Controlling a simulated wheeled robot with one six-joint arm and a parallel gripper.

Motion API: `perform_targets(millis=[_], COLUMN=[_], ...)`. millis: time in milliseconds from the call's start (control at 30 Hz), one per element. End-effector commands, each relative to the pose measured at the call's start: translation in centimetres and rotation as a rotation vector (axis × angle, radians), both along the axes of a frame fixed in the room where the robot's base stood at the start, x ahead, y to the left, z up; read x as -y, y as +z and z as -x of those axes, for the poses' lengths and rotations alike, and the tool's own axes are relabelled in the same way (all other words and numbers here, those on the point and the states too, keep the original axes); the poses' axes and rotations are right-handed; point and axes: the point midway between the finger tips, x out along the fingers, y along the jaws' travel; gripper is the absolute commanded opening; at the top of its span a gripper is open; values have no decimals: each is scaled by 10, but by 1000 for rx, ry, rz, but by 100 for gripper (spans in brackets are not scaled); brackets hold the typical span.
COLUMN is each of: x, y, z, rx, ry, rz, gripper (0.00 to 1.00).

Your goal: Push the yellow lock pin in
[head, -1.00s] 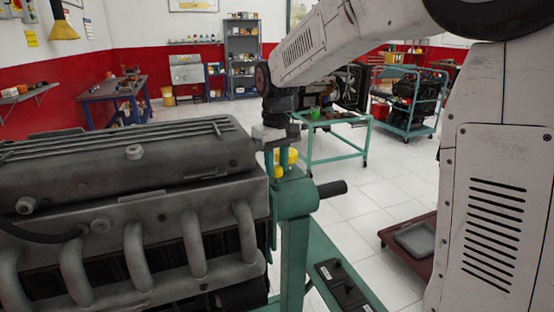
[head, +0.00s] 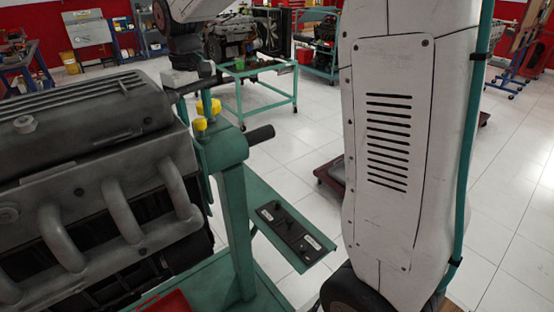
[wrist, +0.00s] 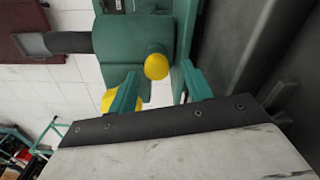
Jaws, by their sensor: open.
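A round yellow knob (wrist: 156,66) sits on the green engine-stand head (head: 226,148). A second yellow part (wrist: 108,100) is beside it, partly behind a finger. Both yellow parts also show in the head view, one above the other; I cannot tell there which is the lock pin's end. My gripper (wrist: 160,72) is open, its two green fingers spread either side of the round knob in the wrist view, with nothing between them gripped. Whether a finger touches a yellow part cannot be told. In the head view my gripper is just above the yellow parts.
The grey engine (head: 90,160) stands close to the left of the stand head. A dark handle (head: 261,134) sticks out to the right. Open tiled floor lies beyond, with a green trolley (head: 262,72) at the back.

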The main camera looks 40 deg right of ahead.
Motion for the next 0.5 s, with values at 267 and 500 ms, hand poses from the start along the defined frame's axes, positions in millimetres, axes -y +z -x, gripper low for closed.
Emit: perform_targets(millis=[267,500], x=[3,3], y=[52,95], z=[0,1], rx=[1,-2], ry=[-3,-2], rz=[2,3], gripper=[50,50])
